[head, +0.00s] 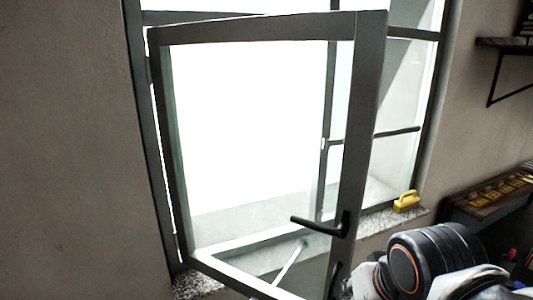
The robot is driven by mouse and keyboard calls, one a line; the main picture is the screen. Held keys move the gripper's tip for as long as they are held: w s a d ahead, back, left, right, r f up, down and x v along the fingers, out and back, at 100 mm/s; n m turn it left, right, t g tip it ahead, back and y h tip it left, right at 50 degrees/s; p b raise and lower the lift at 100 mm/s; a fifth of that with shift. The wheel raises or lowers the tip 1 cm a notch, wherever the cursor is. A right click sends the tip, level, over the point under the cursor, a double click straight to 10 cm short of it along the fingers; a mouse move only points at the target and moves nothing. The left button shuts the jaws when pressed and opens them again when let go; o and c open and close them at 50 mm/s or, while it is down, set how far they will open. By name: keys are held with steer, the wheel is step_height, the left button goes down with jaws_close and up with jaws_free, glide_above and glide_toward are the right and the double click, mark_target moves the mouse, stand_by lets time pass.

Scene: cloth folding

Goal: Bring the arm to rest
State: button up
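Part of my arm (435,262) shows at the bottom right, a dark rounded joint with an orange ring and white links. My gripper is not in the picture, so its state does not show. The arm is close to the lower right of an open window sash (366,130), and from this view I cannot tell whether they touch.
The sash is swung out from its frame (432,120), with a dark handle (320,227). A yellow object (406,201) sits on the speckled sill (385,222). A bench (490,205) and wall shelf (505,42) stand at right. Bare wall fills the left.

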step_height(320, 180, down, 39)
steer(key=d+t+b, duration=0.1)
steer(key=d+b, duration=0.1)
steer(key=b, duration=3.4)
steer(key=shift+s+d+n, duration=0.2)
steer(key=shift+s+n, duration=0.1)
steer(key=shift+s, duration=0.1)
